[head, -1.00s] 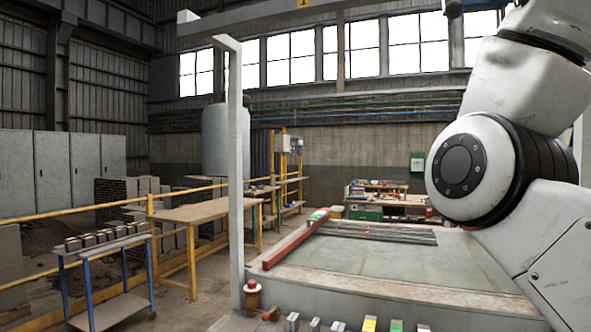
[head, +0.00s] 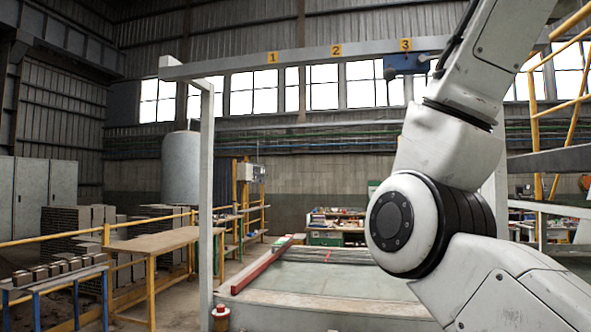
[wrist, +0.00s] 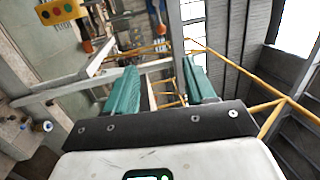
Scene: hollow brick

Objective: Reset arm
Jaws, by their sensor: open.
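My gripper (wrist: 163,88) shows in the wrist view with two green fingers spread apart. It is open, with nothing between the fingers. Past the fingers are yellow rails and a pale frame beam, some way off. In the head view my white arm stands on the right with its elbow bent, and its upper link runs up out of the picture. My gripper is outside the head view.
A grey-topped worktable (head: 330,281) with a red bar (head: 262,264) lies ahead. A white gantry frame (head: 207,200) crosses above. A wooden bench (head: 165,240) and yellow railing (head: 50,239) stand left. A yellow control box (wrist: 60,11) shows in the wrist view.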

